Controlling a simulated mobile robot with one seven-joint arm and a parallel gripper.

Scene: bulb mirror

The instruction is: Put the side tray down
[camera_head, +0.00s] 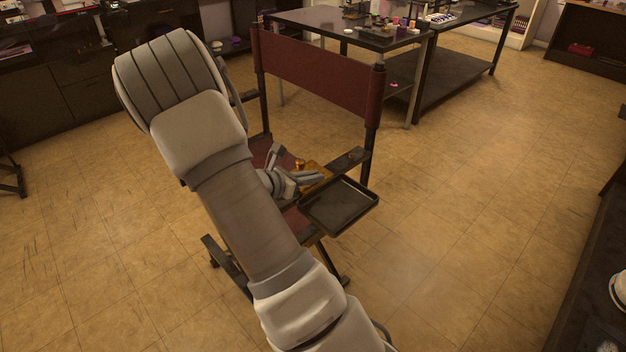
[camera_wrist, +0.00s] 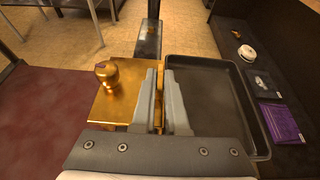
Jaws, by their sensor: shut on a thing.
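The side tray (camera_head: 342,206) is a black, shallow, rimmed tray that looks roughly level beside the armrest of a chair with dark red fabric (camera_head: 318,72). It fills the right of the wrist view (camera_wrist: 212,100). A brass plate with a round knob (camera_wrist: 110,105) lies just left of the tray; it partly shows in the head view (camera_head: 316,170). My gripper (camera_wrist: 159,78) is shut at the tray's left side, with a narrow strip of brass between its fingers. My gripper (camera_head: 316,178) also shows at the tray's edge in the head view. The exact contact is partly hidden.
The chair's dark armrest (camera_wrist: 148,42) runs beyond the fingers. A dark counter (camera_head: 590,285) stands at the right. A table with small bottles (camera_head: 325,18) stands behind the chair. The floor right of the tray is clear.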

